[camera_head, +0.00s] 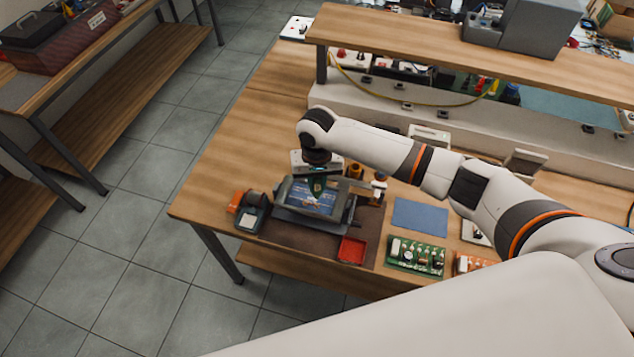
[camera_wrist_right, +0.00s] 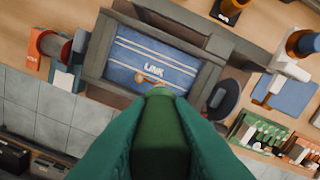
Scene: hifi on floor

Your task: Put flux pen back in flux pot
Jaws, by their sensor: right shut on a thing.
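My right gripper (camera_head: 317,185) points down over a blue panel (camera_head: 312,198) in a dark frame on the table. It is shut on a green thing (camera_wrist_right: 160,125), which looks like the flux pen. In the right wrist view the green thing lies between the fingers, and a small tan shape (camera_wrist_right: 150,78) shows past its end over the panel. Small amber-brown containers (camera_head: 355,171) stand just behind and right of the frame, apart from the gripper. I cannot tell which one is the flux pot. My left gripper is not in view.
A red tray (camera_head: 352,250), a green circuit board (camera_head: 416,256) and a blue mat (camera_head: 420,216) lie on the near side. An orange and dark device (camera_head: 250,210) sits left of the frame. A raised shelf (camera_head: 450,55) runs behind. The table's left part is clear.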

